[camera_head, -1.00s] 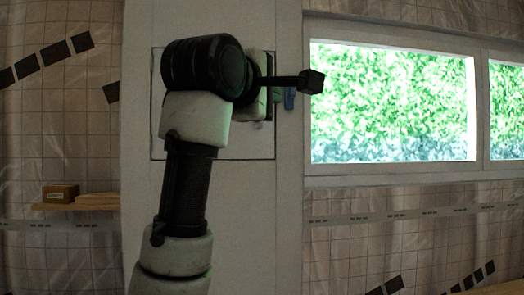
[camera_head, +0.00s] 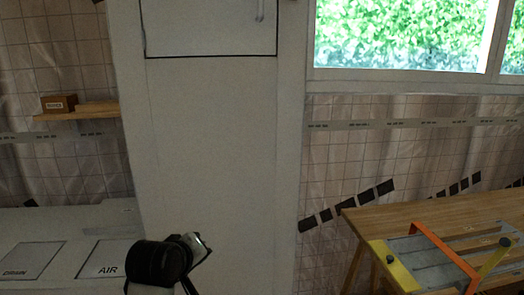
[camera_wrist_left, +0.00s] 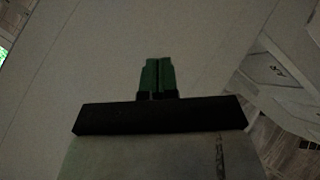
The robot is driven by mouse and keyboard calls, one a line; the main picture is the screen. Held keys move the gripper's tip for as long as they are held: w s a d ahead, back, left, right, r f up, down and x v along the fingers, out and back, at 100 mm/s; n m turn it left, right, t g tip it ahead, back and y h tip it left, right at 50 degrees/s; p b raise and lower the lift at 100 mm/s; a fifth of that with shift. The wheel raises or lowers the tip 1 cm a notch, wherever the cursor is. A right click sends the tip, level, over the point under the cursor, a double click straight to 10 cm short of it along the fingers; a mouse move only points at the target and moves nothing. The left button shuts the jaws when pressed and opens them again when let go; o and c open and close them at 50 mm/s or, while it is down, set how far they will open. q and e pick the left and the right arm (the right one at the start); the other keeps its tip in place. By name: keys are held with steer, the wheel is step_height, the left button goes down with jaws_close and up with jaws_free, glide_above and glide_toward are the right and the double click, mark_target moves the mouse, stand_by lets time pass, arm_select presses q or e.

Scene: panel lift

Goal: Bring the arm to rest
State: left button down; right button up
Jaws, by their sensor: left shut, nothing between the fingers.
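My left arm (camera_head: 160,262) shows low in the head view, in front of the white column. Its gripper is hidden or too small to make out there. In the left wrist view my left gripper (camera_wrist_left: 157,75) has its two green fingers together, with nothing between them. A pale plain surface lies beyond the fingertips, apart from them as far as I can tell. My right gripper is in neither view.
The white column has a dark-outlined panel (camera_head: 210,30) at its top. A counter with marked squares (camera_head: 105,262) stands at the left, and a small box (camera_head: 59,103) sits on a shelf (camera_head: 90,110). A wooden table (camera_head: 450,215) at the right bears a yellow and orange frame tool (camera_head: 440,255).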

arm_select(q)
steer(key=s+a+f+m+g+y, duration=0.1)
steer(key=s+a+f+m+g, duration=0.1)
steer(key=s+f, duration=0.6)
steer(key=s+a+f+m+g, duration=0.2)
steer(key=s+f, duration=0.6)
steer(key=s+a+f+m+g+y, duration=0.1)
steer(key=s+f+m, duration=0.15)
steer(key=s, duration=0.65)
steer(key=s+a+f+m+g, duration=0.1)
steer(key=s+f+m+g, duration=0.15)
steer(key=s, duration=0.55)
step_height(320, 180, down, 25)
steer(key=s+a+f+g, duration=0.2)
steer(key=s+a+f, duration=0.1)
steer(key=s+f, duration=1.3)
steer(key=shift+s+f+m, duration=0.2)
steer(key=shift+s+m, duration=0.1)
steer(key=shift+s, duration=0.2)
steer(key=shift+a, duration=0.1)
